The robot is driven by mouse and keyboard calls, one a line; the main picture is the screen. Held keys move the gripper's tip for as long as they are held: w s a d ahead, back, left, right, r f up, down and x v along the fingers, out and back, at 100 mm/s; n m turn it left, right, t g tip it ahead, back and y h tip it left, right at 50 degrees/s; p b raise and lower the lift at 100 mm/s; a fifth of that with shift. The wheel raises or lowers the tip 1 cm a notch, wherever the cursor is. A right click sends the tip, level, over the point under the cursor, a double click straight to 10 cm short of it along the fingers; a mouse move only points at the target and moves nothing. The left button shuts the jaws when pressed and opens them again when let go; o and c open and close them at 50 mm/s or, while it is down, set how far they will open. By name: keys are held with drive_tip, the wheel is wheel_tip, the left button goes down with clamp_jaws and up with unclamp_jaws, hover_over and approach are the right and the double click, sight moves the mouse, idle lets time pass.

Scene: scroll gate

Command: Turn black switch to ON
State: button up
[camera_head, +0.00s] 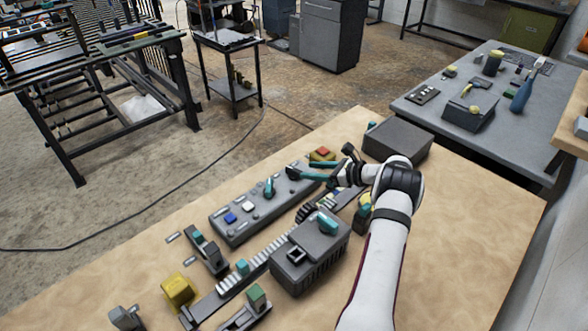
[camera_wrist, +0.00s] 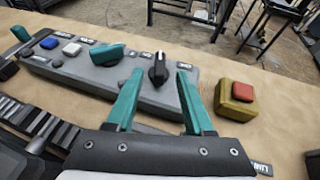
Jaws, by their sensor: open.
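The black switch (camera_wrist: 158,69) is a round knob with a pale pointer mark, on the right part of a grey control panel (camera_wrist: 95,72). In the wrist view it shows between my gripper's teal fingers, beyond their tips. My gripper (camera_wrist: 154,72) is open and empty. Small labels flank the knob, but I cannot read them. In the head view the panel (camera_head: 232,222) lies on the wooden table, and my gripper (camera_head: 312,173) reaches its far right end from the right. The black switch (camera_head: 292,172) shows there at the fingertips. I cannot tell whether they touch it.
A teal lever (camera_wrist: 106,54), a white button (camera_wrist: 72,48) and a blue button (camera_wrist: 49,43) share the panel. A yellow box with a red button (camera_wrist: 242,92) stands just right. A grey machine (camera_head: 310,252) stands near my arm. Bare table (camera_head: 130,245) lies left.

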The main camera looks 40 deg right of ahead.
sight(295, 169)
drive_tip(key=x, duration=0.7)
clamp_jaws()
